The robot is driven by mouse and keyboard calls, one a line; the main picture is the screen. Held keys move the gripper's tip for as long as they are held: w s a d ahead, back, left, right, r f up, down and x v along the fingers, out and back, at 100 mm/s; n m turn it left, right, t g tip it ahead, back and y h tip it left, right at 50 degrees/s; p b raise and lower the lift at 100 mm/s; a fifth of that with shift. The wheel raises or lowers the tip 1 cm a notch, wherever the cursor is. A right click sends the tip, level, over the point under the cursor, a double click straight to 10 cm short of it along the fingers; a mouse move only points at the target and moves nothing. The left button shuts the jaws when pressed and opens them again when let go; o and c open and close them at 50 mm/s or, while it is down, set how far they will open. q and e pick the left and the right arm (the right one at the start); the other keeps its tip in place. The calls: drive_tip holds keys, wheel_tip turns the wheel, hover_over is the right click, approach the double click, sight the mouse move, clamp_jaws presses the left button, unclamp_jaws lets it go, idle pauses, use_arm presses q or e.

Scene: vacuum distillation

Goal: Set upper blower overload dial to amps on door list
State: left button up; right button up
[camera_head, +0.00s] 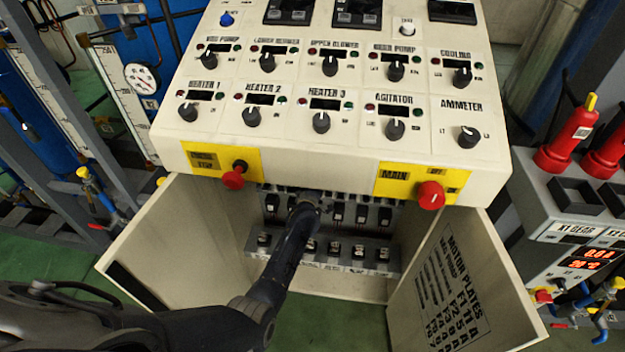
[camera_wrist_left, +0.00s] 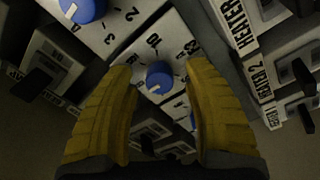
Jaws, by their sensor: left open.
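In the left wrist view, a blue overload dial (camera_wrist_left: 160,76) with a white pointer sits on a white face with printed numbers. My left gripper (camera_wrist_left: 162,72) is open, with its yellow fingers on either side of this dial; contact cannot be told. Which blower it belongs to is not readable here. In the head view, my left gripper (camera_head: 308,204) reaches into the open cabinet, and my arm hides part of the inside. The door list (camera_head: 455,285), headed "MOTOR PLATES", is on the right door; its amp values are too small to read surely. My right gripper is not in view.
Another blue dial (camera_wrist_left: 82,9) is at the upper left of the wrist view. Black switches and heater-labelled blocks (camera_wrist_left: 262,75) stand close by. Above the cabinet opening are a red stop knob (camera_head: 233,177) and the red main switch (camera_head: 431,195). The left door (camera_head: 180,240) stands open.

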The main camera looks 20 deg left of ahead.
use_arm(q)
drive_tip(key=s+d, duration=0.1)
drive_tip(key=s, duration=1)
drive_tip(key=shift+s+d+f, duration=0.2)
drive_tip(key=shift+s, duration=0.05)
